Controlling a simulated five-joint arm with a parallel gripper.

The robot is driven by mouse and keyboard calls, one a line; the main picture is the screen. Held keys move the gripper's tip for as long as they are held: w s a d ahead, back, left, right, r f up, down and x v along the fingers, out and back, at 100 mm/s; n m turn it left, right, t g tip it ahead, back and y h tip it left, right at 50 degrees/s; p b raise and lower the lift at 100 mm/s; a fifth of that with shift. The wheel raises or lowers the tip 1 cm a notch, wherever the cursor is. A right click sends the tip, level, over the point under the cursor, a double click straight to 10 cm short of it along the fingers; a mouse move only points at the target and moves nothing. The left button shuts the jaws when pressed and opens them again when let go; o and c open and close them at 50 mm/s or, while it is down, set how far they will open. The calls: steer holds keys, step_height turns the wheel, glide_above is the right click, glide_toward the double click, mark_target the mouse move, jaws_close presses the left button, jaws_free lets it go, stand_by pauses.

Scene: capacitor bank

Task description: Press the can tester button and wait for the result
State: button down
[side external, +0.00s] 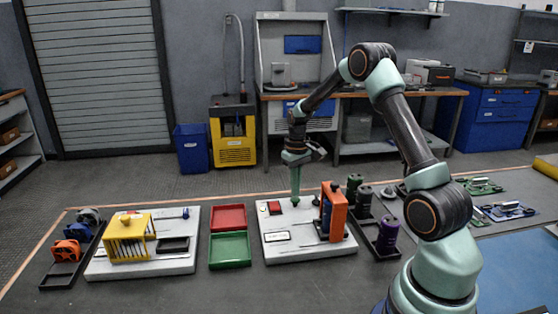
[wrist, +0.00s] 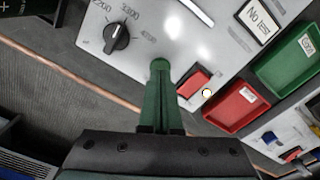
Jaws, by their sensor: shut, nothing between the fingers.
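The can tester is a pale panel (side external: 305,243) on the table in the side view, and it also shows in the wrist view (wrist: 140,15). Its square red button (wrist: 193,82) sits near the panel's edge; it shows in the side view too (side external: 274,207). A white sign or display (wrist: 262,18) reads "No", the rest unclear. My gripper (side external: 295,203) points down over the panel, shut and empty. In the wrist view its green fingertips (wrist: 160,66) are beside the red button, between it and a black dial (wrist: 117,37). Whether they touch the panel cannot be told.
An orange block (side external: 338,212) stands on the tester's right side. Red (side external: 228,217) and green (side external: 230,250) trays lie to its left, then another pale board with a yellow rack (side external: 130,238). Dark holders with green and purple cans (side external: 387,236) stand right.

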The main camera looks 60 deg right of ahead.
steer(key=shift+f, duration=1.2)
steer(key=shift+r, duration=3.55)
steer(key=shift+r, duration=0.1)
steer(key=s+a+r+n+t, duration=0.1)
steer(key=s+a+r+t, duration=0.1)
steer(key=s+a+r, duration=0.2)
steer(key=s+a+r+n+t, duration=0.1)
steer(key=s+a+r, duration=0.3)
steer(key=a, duration=0.7)
steer(key=s+a+r+n+t, duration=0.1)
steer(key=s+a+r, duration=0.3)
steer(key=a, duration=0.4)
steer(key=shift+s+r+t, duration=0.4)
steer(key=shift+r+t, duration=0.2)
steer(key=shift+t, duration=0.2)
